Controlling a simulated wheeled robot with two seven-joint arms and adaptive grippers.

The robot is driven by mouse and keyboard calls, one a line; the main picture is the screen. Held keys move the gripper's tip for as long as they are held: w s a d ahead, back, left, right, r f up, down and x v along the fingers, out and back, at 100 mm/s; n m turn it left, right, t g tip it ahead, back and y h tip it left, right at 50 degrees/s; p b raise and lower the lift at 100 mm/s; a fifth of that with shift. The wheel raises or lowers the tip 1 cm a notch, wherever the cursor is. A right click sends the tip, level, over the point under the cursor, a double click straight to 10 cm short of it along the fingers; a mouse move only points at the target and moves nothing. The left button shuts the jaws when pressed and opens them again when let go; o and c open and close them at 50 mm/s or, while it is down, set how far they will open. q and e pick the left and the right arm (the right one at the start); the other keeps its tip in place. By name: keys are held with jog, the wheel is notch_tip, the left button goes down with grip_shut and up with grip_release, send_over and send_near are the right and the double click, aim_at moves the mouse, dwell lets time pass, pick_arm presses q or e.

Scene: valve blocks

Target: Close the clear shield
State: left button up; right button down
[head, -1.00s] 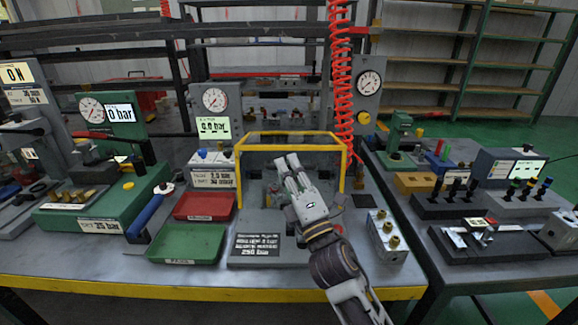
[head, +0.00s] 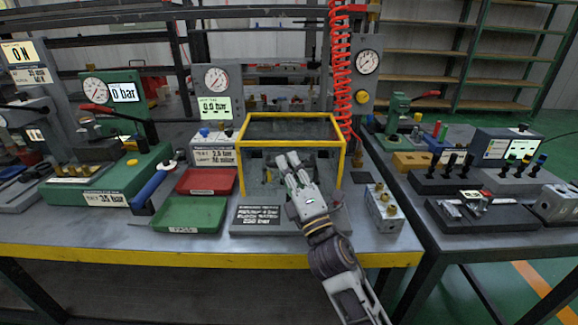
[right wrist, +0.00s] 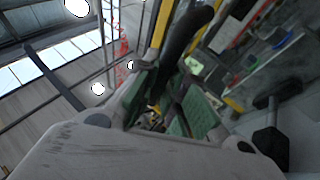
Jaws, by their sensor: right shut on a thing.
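The clear shield (head: 291,129) is a see-through cover with a yellow frame, standing over a grey fixture at the middle of the bench in the head view. Its top panel lies behind its front bar, and its yellow posts run down on both sides. My right gripper (head: 287,163) is in front of the shield's front face and covers part of it. In the right wrist view, the green-padded fingers (right wrist: 178,105) are around a dark bar (right wrist: 186,38) beside a yellow frame bar. The exact contact is partly hidden. My left gripper does not show.
Red (head: 207,181) and green (head: 190,214) trays lie left of the fixture. A label plate (head: 259,216) stands in front of it, and a metal block with brass fittings (head: 384,208) stands to the right. A red coiled hose (head: 340,70) hangs behind the right side.

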jog(key=shift+w+f, duration=0.1)
jog(key=shift+f, duration=0.25)
jog(key=c, duration=1.8)
grip_release()
jog(key=shift+o, duration=0.2)
jog(key=shift+s+d+f, duration=0.2)
jog(key=shift+s+f, duration=0.1)
jog(key=shift+s, duration=0.15)
jog(key=s+d, duration=0.5)
jog(key=s, duration=0.6)
jog(key=shift+d, duration=0.15)
